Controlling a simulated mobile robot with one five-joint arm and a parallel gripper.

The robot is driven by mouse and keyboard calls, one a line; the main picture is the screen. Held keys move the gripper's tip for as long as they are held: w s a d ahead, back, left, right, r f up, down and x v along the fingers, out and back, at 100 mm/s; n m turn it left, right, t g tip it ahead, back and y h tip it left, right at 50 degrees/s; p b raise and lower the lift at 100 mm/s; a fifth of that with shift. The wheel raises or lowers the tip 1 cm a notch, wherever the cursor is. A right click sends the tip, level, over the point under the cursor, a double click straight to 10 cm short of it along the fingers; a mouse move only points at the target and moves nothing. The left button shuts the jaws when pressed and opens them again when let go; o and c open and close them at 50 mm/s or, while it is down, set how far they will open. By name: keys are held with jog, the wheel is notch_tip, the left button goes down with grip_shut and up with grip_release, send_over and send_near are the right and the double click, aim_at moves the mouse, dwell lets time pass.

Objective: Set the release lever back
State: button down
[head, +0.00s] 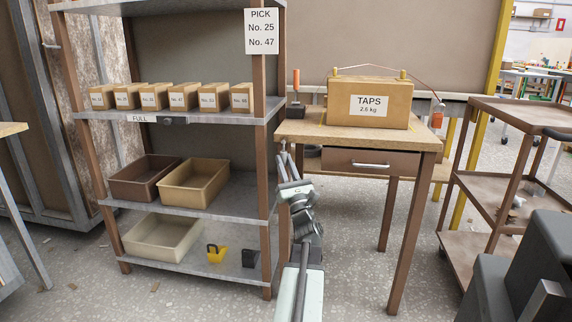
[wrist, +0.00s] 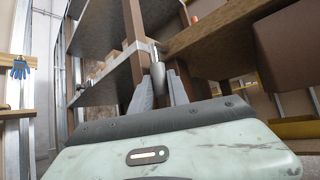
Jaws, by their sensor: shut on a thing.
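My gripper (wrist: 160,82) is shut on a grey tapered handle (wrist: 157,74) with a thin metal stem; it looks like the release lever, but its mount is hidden. In the head view my gripper (head: 287,168) is in the gap between the shelf rack and the wooden table (head: 300,133), just below the table top's left edge. The handle is too small there to make out clearly. An upright orange-handled piece on a black base (head: 296,109) stands at the table's left end; I cannot tell whether it is linked to the lever.
A TAPS box (head: 368,120) with a cable over it sits on the table. The shelf rack (head: 200,117) holds small cartons, bins and a yellow item (head: 215,254). A brown cart (head: 497,158) stands right. Bare floor (head: 345,265) shows under the table.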

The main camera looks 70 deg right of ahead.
jog(key=shift+a, duration=0.25)
jog(key=c, duration=1.5)
grip_release()
jog(key=shift+c, duration=0.2)
jog(key=shift+d, duration=0.1)
jog(key=shift+s, duration=0.1)
jog(key=b+v, duration=0.5)
jog(key=v, duration=0.2)
jog(key=shift+s+f, duration=0.15)
jog(key=shift+f, duration=0.05)
